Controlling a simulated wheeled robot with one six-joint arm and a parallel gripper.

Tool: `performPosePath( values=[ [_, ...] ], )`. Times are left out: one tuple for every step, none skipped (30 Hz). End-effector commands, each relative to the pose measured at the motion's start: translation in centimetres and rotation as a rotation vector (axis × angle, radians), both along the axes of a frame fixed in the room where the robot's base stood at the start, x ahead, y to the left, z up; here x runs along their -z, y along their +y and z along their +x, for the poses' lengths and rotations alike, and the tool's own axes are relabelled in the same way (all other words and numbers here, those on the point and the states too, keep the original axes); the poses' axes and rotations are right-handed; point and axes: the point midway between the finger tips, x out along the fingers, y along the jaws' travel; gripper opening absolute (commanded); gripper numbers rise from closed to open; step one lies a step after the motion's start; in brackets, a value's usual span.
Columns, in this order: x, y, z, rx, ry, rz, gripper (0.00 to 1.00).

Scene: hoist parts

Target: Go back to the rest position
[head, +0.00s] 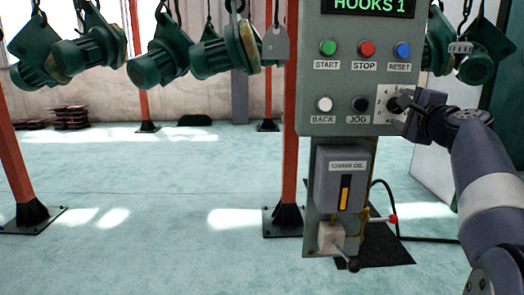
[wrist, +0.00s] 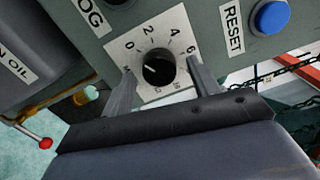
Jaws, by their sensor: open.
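My gripper (head: 408,106) is at the lower right of the grey control panel (head: 313,62), by a dial plate with a black rotary knob. In the wrist view, the two fingers of my gripper (wrist: 160,68) are open, one on each side of the black knob (wrist: 157,71). Whether they touch it I cannot tell. The knob sits on a white dial plate (wrist: 123,46) with printed numbers such as 0, 2, 4 and 6. The knob's exact setting is hard to read. In the head view my gripper partly hides the dial.
The panel has START (head: 328,47), STOP (head: 366,48), RESET (head: 403,49), BACK (head: 324,104) and JOG (head: 360,104) buttons and a "HOOKS 1" display (head: 372,5). Below are a grey box (head: 340,180) and a red-knobbed lever (head: 393,219). Green motors (head: 92,55) hang left.

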Motion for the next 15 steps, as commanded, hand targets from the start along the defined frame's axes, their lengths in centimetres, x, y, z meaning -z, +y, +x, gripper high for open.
performPosePath(
  values=[
    [-0.36, 0.08, 0.51, -0.001, 0.002, 0.028, 0.58],
    [-0.49, 0.05, 0.36, 0.000, 0.004, 0.070, 0.58],
    [-0.50, 0.05, 0.32, 0.000, 0.006, 0.122, 0.58],
    [-0.47, 0.05, 0.31, -0.001, 0.008, 0.159, 0.58],
    [-0.49, 0.05, 0.30, 0.000, 0.009, 0.196, 0.58],
    [-0.46, 0.05, 0.30, -0.001, 0.011, 0.245, 0.58],
    [-0.44, 0.04, 0.30, 0.000, 0.013, 0.281, 0.58],
    [-0.45, 0.04, 0.29, 0.001, 0.013, 0.318, 0.58],
    [-0.41, 0.03, 0.29, 0.000, 0.016, 0.366, 0.58],
    [-0.42, 0.04, 0.29, 0.000, 0.016, 0.401, 0.58],
    [-0.42, 0.04, 0.29, 0.000, 0.017, 0.437, 0.58],
    [-0.39, 0.05, 0.28, 0.000, 0.019, 0.484, 0.58],
    [-0.38, 0.06, 0.28, 0.000, 0.020, 0.518, 0.58],
    [-0.41, 0.05, 0.27, 0.000, 0.021, 0.554, 0.58],
    [-0.36, 0.07, 0.28, 0.000, 0.023, 0.599, 0.58]
  ],
)
